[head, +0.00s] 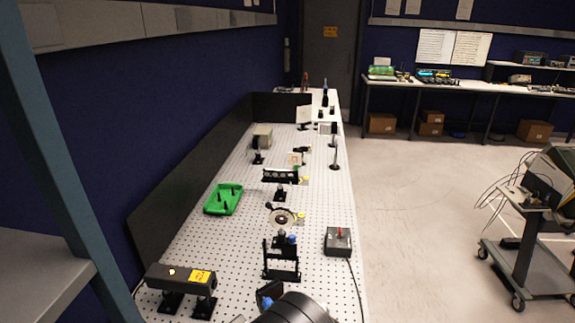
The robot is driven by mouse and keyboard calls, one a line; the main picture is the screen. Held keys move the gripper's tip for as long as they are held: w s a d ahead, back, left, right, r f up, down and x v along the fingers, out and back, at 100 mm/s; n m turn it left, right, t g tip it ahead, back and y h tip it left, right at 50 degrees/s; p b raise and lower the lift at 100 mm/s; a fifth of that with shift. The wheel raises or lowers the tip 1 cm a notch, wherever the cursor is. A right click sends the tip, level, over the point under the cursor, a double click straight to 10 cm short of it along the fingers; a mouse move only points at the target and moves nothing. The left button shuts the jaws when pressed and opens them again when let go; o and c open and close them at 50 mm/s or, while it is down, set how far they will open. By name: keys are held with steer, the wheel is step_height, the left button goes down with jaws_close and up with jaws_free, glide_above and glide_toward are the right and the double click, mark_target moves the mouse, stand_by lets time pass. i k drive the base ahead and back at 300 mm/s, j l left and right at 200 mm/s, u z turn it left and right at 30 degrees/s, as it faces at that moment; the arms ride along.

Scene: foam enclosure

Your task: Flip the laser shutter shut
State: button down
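A black laser housing (181,278) with a yellow warning label and a small glowing spot on top stands on two black posts at the near left of the perforated table. A grey control box (338,242) with a red switch sits near the table's right edge, its cable running toward me. A black upright frame (282,266) stands between them; I cannot tell which part is the shutter or how it is set. A dark round part, probably my arm, fills the bottom centre, with a black and blue piece beside it. My gripper's fingers cannot be made out.
Several optics mounts, including a round disc (281,217), line the table's middle. A black panel (190,175) borders the left. Open floor (420,210) lies to the right, with a wheeled cart (530,230) beyond.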

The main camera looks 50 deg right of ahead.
mark_target(290, 249)
steer(key=z, duration=1.5)
